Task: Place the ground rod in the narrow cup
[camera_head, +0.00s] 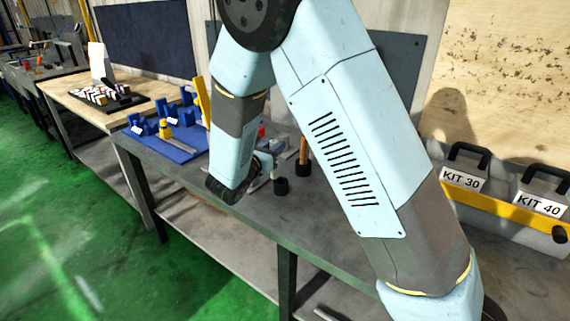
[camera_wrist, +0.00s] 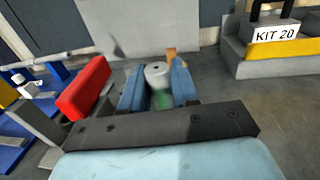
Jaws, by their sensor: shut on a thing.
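My gripper (camera_wrist: 158,88) is shut on a pale grey rod (camera_wrist: 157,73), whose round end with a small dark centre hole faces up between the blue fingers. In the head view the rod (camera_head: 276,173) shows as a short light piece right above a black cup (camera_head: 281,186). I cannot tell whether its lower end is inside this cup or just over it. A second black cup (camera_head: 302,168) behind and to the right holds an upright copper-coloured rod (camera_head: 304,149). That copper rod also shows just behind my fingers in the wrist view (camera_wrist: 171,56).
A red block on a grey machine part (camera_wrist: 85,88) stands left of my fingers. A blue tray with blue holders (camera_head: 172,145) lies at the bench's left. Grey kit boxes (camera_head: 515,205) stand at the right. The front bench top (camera_head: 285,221) is clear.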

